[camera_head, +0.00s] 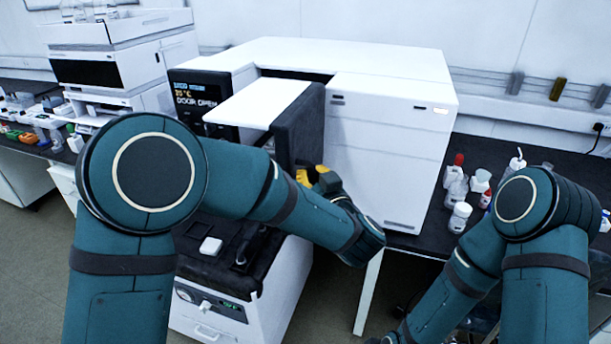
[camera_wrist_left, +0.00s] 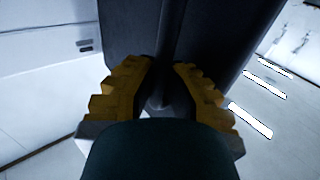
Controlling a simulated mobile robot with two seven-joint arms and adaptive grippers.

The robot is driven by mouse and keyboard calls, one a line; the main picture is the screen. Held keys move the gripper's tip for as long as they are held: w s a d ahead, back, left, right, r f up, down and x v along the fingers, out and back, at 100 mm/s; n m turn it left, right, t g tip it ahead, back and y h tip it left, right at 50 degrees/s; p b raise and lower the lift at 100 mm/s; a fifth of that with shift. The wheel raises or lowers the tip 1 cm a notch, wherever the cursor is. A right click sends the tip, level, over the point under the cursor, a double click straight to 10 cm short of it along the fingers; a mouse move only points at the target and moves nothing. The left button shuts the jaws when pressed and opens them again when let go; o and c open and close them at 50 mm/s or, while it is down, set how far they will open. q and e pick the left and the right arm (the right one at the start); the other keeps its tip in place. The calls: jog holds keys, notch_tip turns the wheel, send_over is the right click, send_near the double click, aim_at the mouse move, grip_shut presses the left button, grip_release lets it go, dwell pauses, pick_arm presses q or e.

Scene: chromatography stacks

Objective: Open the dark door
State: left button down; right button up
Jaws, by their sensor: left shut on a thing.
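The dark door (camera_head: 300,128) stands swung out from the front of the white instrument (camera_head: 385,150). The instrument's display (camera_head: 197,95) reads "DOOR OPEN". My left gripper (camera_head: 313,175), with yellow fingers, is at the lower part of the door, partly hidden by my own wrist. In the left wrist view, the fingers (camera_wrist_left: 162,95) are shut around the dark vertical handle (camera_wrist_left: 163,45) on the dark door panel (camera_wrist_left: 215,40). My right arm comes in at the lower right of the head view; its gripper is outside the picture.
Several bottles (camera_head: 460,190) stand on the dark bench right of the instrument, close to my right arm. A lower unit with a dark top (camera_head: 205,268) stands in front. More instruments and small items (camera_head: 30,130) are at the left.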

pick_arm(q)
jog(key=shift+s+f, duration=0.1)
jog(key=shift+f, duration=0.15)
jog(key=c, duration=1.1)
grip_release()
jog(key=shift+c, duration=0.2)
jog(key=shift+o, duration=0.7)
jog(key=shift+r, duration=0.15)
jog(key=v, duration=1.2)
